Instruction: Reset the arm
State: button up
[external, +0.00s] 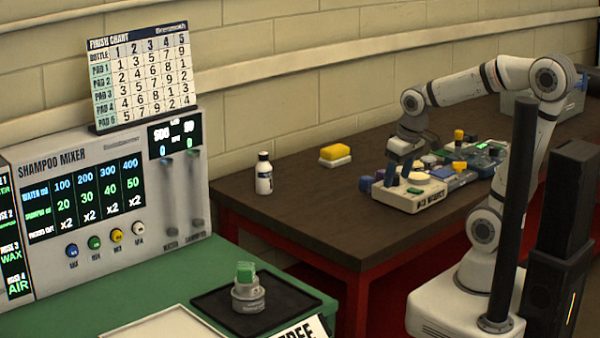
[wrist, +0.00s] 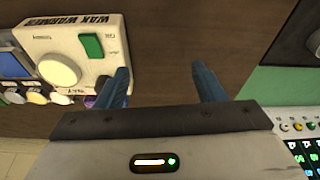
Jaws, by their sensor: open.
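My arm stands at the right in the external view, bent over the dark table. My gripper (external: 400,172) points down close to the white wax warmer (external: 424,199), beside or above it; I cannot tell the exact gap. In the wrist view my gripper (wrist: 160,76) has its two blue fingers apart, with only bare brown tabletop between them. The wax warmer shows left of the fingers (wrist: 112,46), with a green switch (wrist: 91,45) and a cream round part (wrist: 60,70). The left finger overlaps its edge in the picture.
On the dark table (external: 310,215) are a white bottle (external: 264,174), a yellow sponge (external: 335,152) and several devices behind the warmer. A grey bin (external: 530,115) stands at the back. The shampoo mixer (external: 100,205) and a black tray (external: 212,309) holding a green-topped jar (external: 247,290) are on the green counter.

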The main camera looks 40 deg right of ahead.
jog(key=shift+m, duration=0.6)
jog(key=s+d, duration=0.1)
jog(key=s+d+f, duration=0.1)
jog(key=s+d, duration=0.1)
jog(key=shift+s+d+f, duration=0.1)
jog(key=shift+s+d, duration=0.15)
jog(key=shift+s, duration=0.05)
